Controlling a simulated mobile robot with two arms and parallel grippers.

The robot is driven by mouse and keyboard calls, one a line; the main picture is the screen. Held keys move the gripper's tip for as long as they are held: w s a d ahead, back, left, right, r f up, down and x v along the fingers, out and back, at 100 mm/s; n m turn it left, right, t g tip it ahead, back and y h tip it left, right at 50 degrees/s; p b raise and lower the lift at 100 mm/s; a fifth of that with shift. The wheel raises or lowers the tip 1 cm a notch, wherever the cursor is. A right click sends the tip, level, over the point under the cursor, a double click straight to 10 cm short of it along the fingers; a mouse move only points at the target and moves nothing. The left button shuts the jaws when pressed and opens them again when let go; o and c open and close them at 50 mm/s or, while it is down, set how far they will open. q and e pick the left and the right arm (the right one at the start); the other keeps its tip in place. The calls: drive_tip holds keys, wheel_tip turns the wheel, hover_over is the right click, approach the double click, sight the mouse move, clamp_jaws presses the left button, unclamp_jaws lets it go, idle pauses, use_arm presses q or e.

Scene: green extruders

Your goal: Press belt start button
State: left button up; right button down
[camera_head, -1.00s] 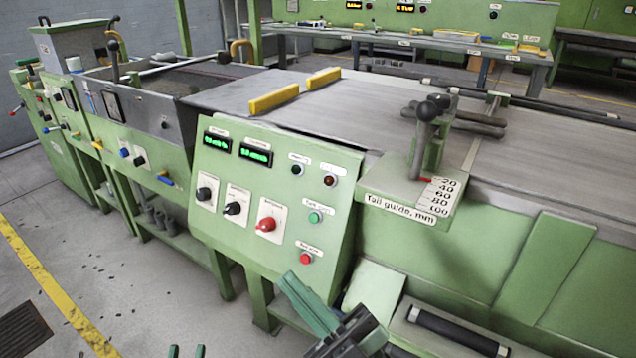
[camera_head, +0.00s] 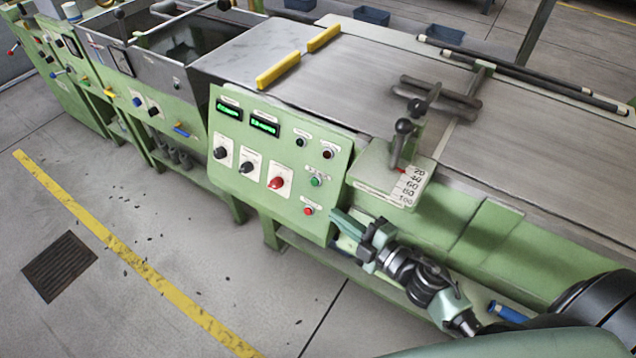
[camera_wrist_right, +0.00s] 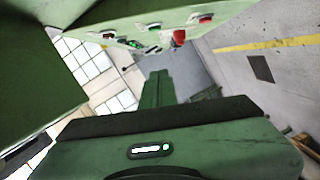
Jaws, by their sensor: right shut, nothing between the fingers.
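The green control panel (camera_head: 232,175) stands at the front of the belt machine. It carries a green button (camera_head: 316,181) on its right side and a red button (camera_head: 308,211) below that. Their labels are too small to read. My right gripper (camera_head: 336,216) is shut and empty beside the panel's lower right edge, right of the red button. It appears apart from both buttons. In the right wrist view the shut fingers (camera_wrist_right: 157,85) point towards the background, with the panel's controls above them. My left gripper is out of view.
A red knob (camera_head: 277,182) and black knobs sit left of the buttons. The rail guide bracket (camera_head: 385,185) juts out right of the panel. The belt (camera_head: 350,85) lies behind it with two yellow bars.

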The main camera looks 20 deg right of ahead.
sight(315, 182)
drive_tip(key=w, duration=0.3)
drive_tip(key=w+a+f, duration=0.1)
drive_tip(key=w, duration=0.3)
drive_tip(key=w+f, duration=0.1)
drive_tip(key=w, duration=0.3)
drive_tip(key=shift+w+a+f, duration=0.15)
drive_tip(key=shift+w+a, duration=0.05)
drive_tip(key=shift+d, duration=0.1)
